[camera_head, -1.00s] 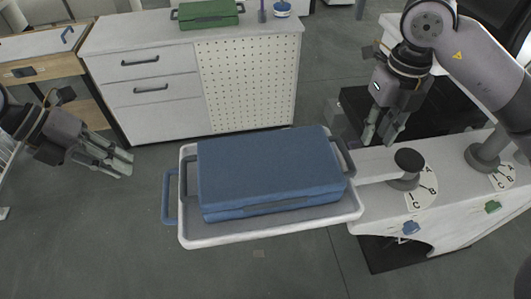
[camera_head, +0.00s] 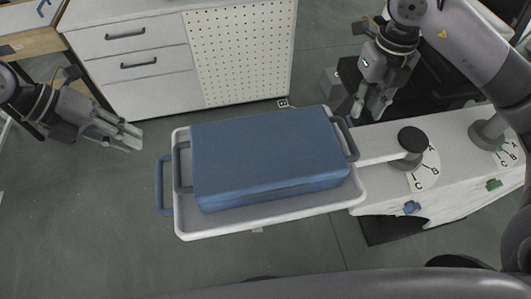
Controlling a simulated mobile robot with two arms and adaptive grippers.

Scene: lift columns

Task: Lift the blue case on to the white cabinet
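The blue case (camera_head: 265,152) lies flat on a white tray (camera_head: 250,224) in the middle of the view, with a dark handle at each short end. The white cabinet (camera_head: 150,75) with drawers and a pegboard front stands behind it; its top is partly cut off by the frame. My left gripper (camera_head: 131,136) is left of the tray, apart from it, its fingers pointing right; they look slightly parted and empty. My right gripper (camera_head: 368,110) is behind the tray's right end, fingers pointing down, parted and empty, apart from the case handle.
A blue tray handle (camera_head: 163,186) sticks out at the left. At the right, a white console (camera_head: 385,145) carries two dark knobs, (camera_head: 411,140) being the nearer, with lettered dials. A wooden bench is at the upper left. Grey floor (camera_head: 110,230) is open at the lower left.

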